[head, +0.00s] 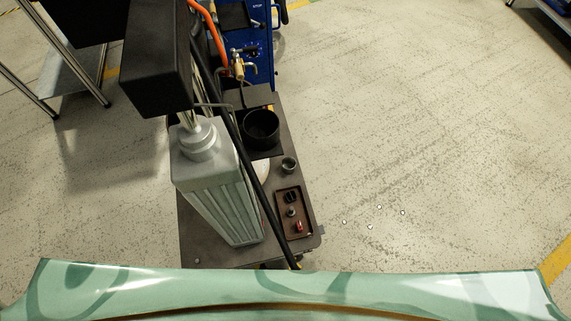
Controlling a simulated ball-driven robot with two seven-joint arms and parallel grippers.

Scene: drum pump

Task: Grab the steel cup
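A small grey metal cup (288,165) stands upright on the dark cart top (220,255), near its right edge. It looks like the steel cup, and its open mouth faces up. It is just above a brown tray and to the lower right of a larger black round container (261,129). No gripper touches it. Neither of my grippers shows in the head view.
A ribbed grey canister (222,195) stands on the cart left of the cup. A black hose (245,155) runs diagonally between them. The brown tray (281,214) holds small parts. Floor at right is mostly clear.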

